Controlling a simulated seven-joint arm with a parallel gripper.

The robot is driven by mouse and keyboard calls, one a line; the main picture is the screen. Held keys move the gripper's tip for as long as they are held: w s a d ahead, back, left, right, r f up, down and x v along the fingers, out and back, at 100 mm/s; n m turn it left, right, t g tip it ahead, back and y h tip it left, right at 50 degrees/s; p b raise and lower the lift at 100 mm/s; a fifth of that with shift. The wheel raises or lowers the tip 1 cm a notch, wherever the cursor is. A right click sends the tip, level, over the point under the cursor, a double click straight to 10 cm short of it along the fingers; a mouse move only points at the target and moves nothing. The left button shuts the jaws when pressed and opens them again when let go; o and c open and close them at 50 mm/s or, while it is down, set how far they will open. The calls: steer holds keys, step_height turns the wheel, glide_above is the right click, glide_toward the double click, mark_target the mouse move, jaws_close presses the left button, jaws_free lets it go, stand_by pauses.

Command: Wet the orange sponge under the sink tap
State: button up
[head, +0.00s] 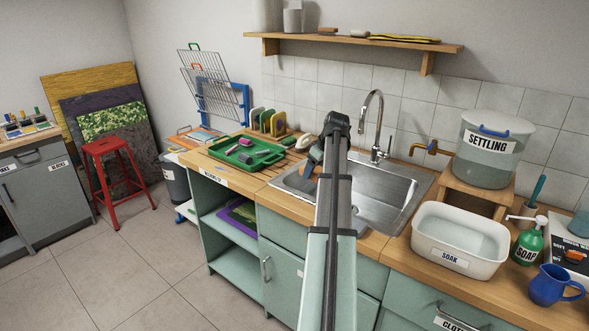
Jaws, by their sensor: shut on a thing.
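My arm reaches across the counter, and my gripper (315,160) is over the left part of the steel sink (396,192). It is shut on a small orange piece, the orange sponge (308,171), of which only a little shows beside the dark fingers. The arm hides the rest. The chrome sink tap (375,118) stands behind the basin, its curved spout to the right of my gripper. The sponge is left of the spout and apart from it. I cannot tell whether water runs.
A green tray (240,152) with brushes lies left of the sink. Right of it stand a white SOAK tub (459,240), a SETTLING bucket (490,150) on a wooden stand, a green soap bottle (528,243) and a blue mug (555,287). A wooden shelf (350,42) hangs above.

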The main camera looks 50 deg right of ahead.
steer(key=s+d+n, duration=0.1)
steer(key=s+d, duration=1)
steer(key=s, duration=0.4)
steer(key=shift+d+y, duration=0.25)
steer(key=shift+y, duration=0.05)
steer(key=shift+d, duration=0.1)
steer(key=w+d+f, duration=0.2)
steer(key=w+d, duration=0.4)
steer(key=d, duration=0.6)
steer(key=shift+f, duration=0.3)
steer(key=shift+w, duration=0.1)
